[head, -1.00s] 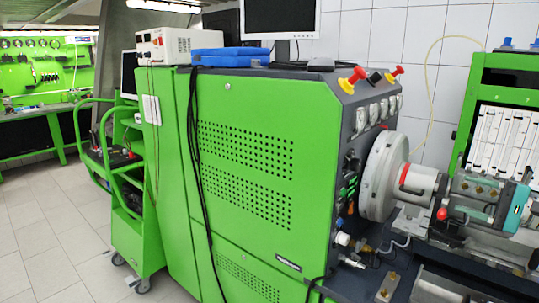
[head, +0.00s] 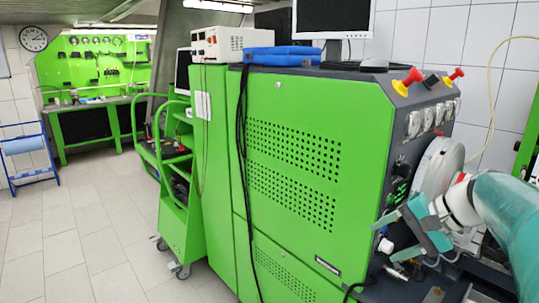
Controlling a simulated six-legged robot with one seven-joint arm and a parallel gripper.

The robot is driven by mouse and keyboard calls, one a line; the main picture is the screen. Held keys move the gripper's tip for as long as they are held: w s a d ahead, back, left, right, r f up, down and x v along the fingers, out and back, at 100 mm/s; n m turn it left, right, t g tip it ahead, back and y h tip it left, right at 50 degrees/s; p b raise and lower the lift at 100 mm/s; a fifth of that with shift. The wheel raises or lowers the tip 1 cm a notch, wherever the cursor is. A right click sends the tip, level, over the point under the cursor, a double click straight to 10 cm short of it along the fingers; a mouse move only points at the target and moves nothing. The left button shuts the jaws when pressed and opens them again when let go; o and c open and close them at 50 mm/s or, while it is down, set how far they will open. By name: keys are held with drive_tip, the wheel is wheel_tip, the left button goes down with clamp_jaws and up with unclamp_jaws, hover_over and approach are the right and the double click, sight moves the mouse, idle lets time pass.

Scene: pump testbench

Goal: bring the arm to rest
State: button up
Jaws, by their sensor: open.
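My arm (head: 503,218), teal with a white wrist, reaches in from the right edge of the head view. My gripper (head: 410,230), with teal and grey fingers, is open. It appears in front of the right end of the green test bench (head: 300,115), below the row of gauges. I see nothing held between the fingers. The arm and gripper hide part of the bench's large pale disc (head: 437,168) and the fittings beside it. I cannot tell how far the gripper is from the bench.
A green trolley (head: 180,215) stands at the bench's left. A monitor (head: 333,18), a blue case (head: 283,56) and a white instrument (head: 225,43) are on top. Red knobs (head: 408,82) stick up at the right. The tiled floor (head: 75,235) at left is clear.

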drive_tip(key=s+a+f+n+h, duration=0.3)
drive_tip(key=s+a, duration=0.3)
drive_tip(key=s, duration=0.2)
drive_tip(key=s+a+f+n+h, duration=0.4)
drive_tip(key=s+a+n, duration=0.2)
drive_tip(key=s, duration=0.3)
drive_tip(key=shift+a+f, duration=0.4)
drive_tip(key=shift+a, duration=0.1)
